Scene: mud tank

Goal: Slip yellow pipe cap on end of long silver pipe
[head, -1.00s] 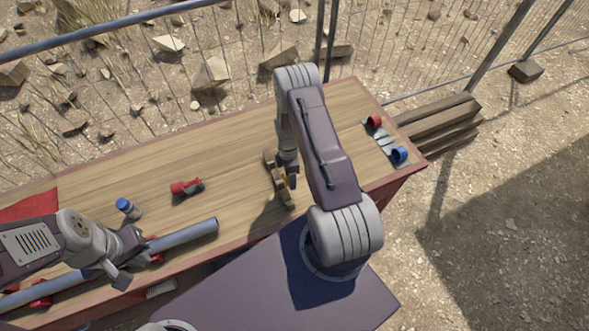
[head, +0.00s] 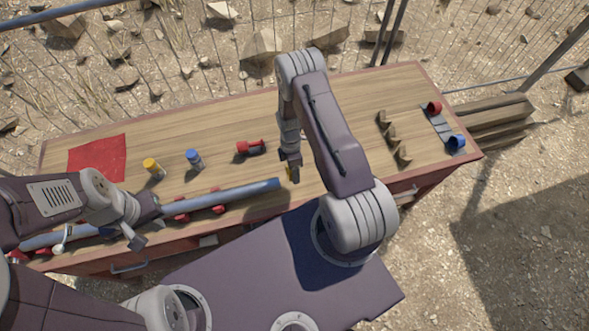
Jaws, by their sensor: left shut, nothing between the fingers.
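The long silver pipe (head: 245,191) lies along the near side of the table, its right end bare and free. My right gripper (head: 292,178) is just right of that end, apparently shut on a small yellow piece (head: 289,171), likely the yellow pipe cap, mostly hidden by the fingers. It looks close to the pipe end; whether they touch I cannot tell. My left gripper (head: 137,238) is shut and empty, over the left part of the pipe and hiding some of it.
Red supports (head: 217,197) hold the pipe. A yellow-topped cylinder (head: 152,166), a blue-topped cylinder (head: 193,158), a red tool (head: 250,147) and a red cloth (head: 98,157) lie behind it. A wooden rack (head: 393,138) and a grey strip with red and blue rings (head: 457,142) are at right.

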